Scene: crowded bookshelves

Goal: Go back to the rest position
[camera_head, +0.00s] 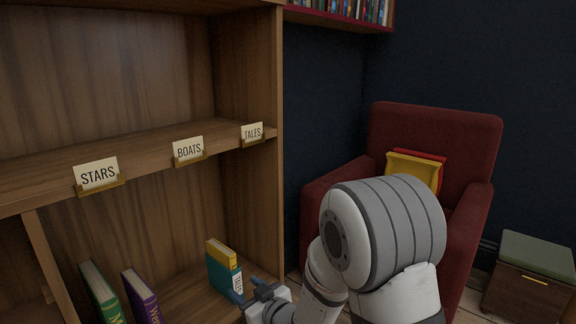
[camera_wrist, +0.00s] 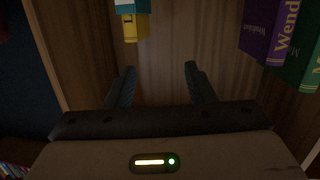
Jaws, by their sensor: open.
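My gripper (camera_head: 247,292) is low at the right end of the bookcase, in front of the lower shelf. In the wrist view its two fingers (camera_wrist: 160,88) stand apart with nothing between them. A teal and yellow book (camera_head: 223,270) stands on the lower shelf just beyond the fingers; it also shows at the top of the wrist view (camera_wrist: 132,22). I cannot tell whether a finger touches it.
A purple book (camera_head: 141,297) and a green book (camera_head: 100,292) lean on the lower shelf to the left. A red armchair (camera_head: 435,122) and a green-topped stool (camera_head: 535,262) stand at the right.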

